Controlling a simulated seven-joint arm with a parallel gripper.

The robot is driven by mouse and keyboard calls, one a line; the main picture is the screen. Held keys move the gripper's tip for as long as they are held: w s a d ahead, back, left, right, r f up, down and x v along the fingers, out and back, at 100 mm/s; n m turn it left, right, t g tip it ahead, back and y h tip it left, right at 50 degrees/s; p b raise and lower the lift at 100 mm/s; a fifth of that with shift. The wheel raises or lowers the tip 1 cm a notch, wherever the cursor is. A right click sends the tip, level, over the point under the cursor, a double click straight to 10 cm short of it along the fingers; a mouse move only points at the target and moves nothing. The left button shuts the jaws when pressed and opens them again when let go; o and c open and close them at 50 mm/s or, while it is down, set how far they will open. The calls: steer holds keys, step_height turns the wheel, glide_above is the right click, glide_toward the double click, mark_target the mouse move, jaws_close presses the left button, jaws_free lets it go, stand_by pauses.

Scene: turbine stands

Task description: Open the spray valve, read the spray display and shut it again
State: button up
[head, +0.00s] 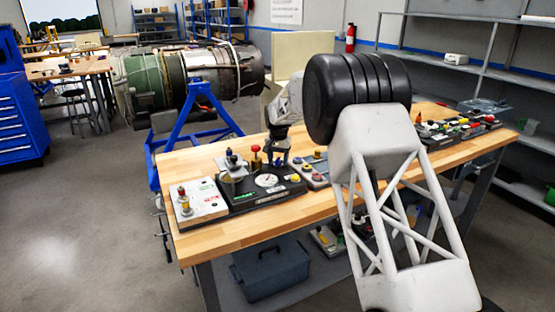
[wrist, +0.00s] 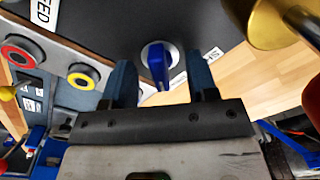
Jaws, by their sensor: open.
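In the wrist view a blue lever handle (wrist: 156,62) stands on a round silver base on a dark panel. My gripper (wrist: 160,68) is open, with one blue finger on each side of the lever and visible gaps between. A white label (wrist: 214,56), partly cut off by a finger, is right of the lever. In the head view my gripper (head: 278,160) is over the back of a black panel (head: 236,204). The panel carries a round white gauge (head: 266,181) and a small green-lit display (head: 244,196), too small to read. The lever is hidden there.
A white-topped box with buttons (head: 200,203) stands left of the panel, and a grey button box (head: 313,176) stands right. A red knob (head: 256,157) rises close to my gripper. A brass cylinder (wrist: 255,20) is near the right finger. The wooden bench (head: 205,250) is clear in front.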

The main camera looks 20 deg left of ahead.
mark_target(278, 158)
steer(key=shift+r, duration=0.15)
steer(key=shift+r, duration=2.35)
steer(key=shift+c, duration=1.2)
steer(key=shift+n, duration=0.4)
